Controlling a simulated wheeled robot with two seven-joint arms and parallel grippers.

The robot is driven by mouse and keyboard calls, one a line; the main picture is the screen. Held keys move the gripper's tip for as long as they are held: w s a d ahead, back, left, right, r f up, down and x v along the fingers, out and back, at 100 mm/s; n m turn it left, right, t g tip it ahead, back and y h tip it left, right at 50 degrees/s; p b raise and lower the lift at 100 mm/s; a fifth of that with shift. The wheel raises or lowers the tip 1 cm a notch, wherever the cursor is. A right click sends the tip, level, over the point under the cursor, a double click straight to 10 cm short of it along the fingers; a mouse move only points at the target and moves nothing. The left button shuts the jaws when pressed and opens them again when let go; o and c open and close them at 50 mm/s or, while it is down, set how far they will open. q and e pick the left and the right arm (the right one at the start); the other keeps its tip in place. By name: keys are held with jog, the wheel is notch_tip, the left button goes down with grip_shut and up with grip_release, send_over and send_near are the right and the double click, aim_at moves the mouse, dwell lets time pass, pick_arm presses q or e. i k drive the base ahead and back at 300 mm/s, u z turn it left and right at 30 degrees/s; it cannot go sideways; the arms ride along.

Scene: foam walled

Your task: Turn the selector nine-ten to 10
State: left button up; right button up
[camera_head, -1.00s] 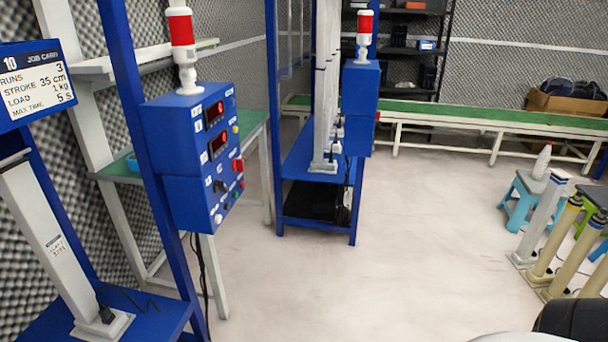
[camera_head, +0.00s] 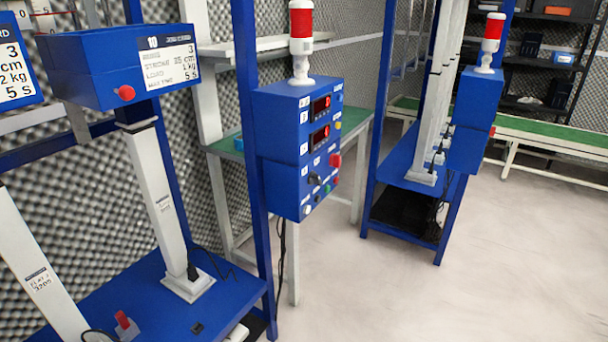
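A blue control box (camera_head: 297,145) is fixed to a blue post near the middle of the head view. Its panel faces right and is seen at a steep angle. It carries two dark displays (camera_head: 320,106), a red knob (camera_head: 335,160), a dark selector knob (camera_head: 314,179) and several small buttons. The labels are too small to read, so I cannot tell which control is the selector nine-ten or where it points. A job card (camera_head: 167,62) at the upper left is headed 10. Neither of my grippers shows in this view.
A red and white signal lamp (camera_head: 301,40) stands on the control box. A second blue box (camera_head: 475,115) with a lamp is farther right. A blue bench (camera_head: 150,315) with white columns fills the lower left. The pale floor (camera_head: 430,290) at the right is clear.

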aim_at(313, 177)
jog(key=k, duration=0.65)
jog(key=z, duration=0.4)
jog(key=i, duration=1.6)
jog(key=u, duration=1.05)
